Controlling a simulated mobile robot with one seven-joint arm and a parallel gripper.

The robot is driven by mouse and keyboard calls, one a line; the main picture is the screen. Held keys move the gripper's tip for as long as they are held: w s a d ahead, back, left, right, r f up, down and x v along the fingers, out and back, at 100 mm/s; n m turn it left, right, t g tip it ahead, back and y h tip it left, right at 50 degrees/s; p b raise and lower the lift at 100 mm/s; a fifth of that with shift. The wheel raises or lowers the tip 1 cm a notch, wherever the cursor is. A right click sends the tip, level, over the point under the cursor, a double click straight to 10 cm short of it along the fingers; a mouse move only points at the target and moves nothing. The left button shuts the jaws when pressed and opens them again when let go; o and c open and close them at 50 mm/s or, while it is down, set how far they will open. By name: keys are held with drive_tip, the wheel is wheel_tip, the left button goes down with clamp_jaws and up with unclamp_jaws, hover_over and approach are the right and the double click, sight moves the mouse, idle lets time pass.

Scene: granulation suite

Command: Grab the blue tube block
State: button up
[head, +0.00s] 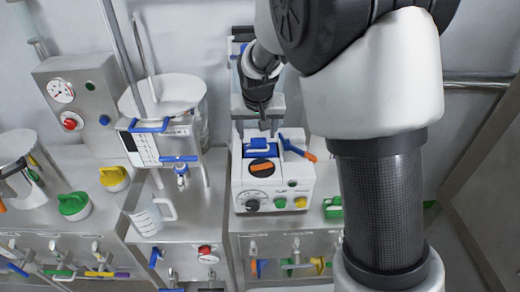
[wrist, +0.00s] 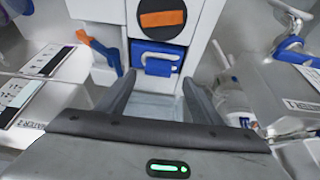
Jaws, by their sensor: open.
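A blue block with a handle-like loop (head: 262,148), which seems to be the blue tube block, sits on top of the white machine (head: 240,180). It lies just behind a black disc with an orange bar. It also shows in the wrist view (wrist: 158,58), just ahead of my fingertips and roughly centred between them. My gripper (head: 268,124) is above and behind the block in the head view, pointing down. Its two fingers (wrist: 158,82) are apart with nothing between them, and I see no contact with the block.
A blue lever with an orange end (head: 298,147) stands right beside the block; it shows at left in the wrist view (wrist: 100,50). A steel vessel (head: 172,95) and a white control panel (head: 148,145) stand to the left. A white jug (head: 150,218) is on the bench.

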sight(259, 138)
drive_tip(key=x, duration=0.5)
drive_tip(key=shift+s+d, duration=0.1)
drive_tip(key=shift+d, duration=0.1)
drive_tip(key=shift+r, duration=0.1)
clamp_jaws()
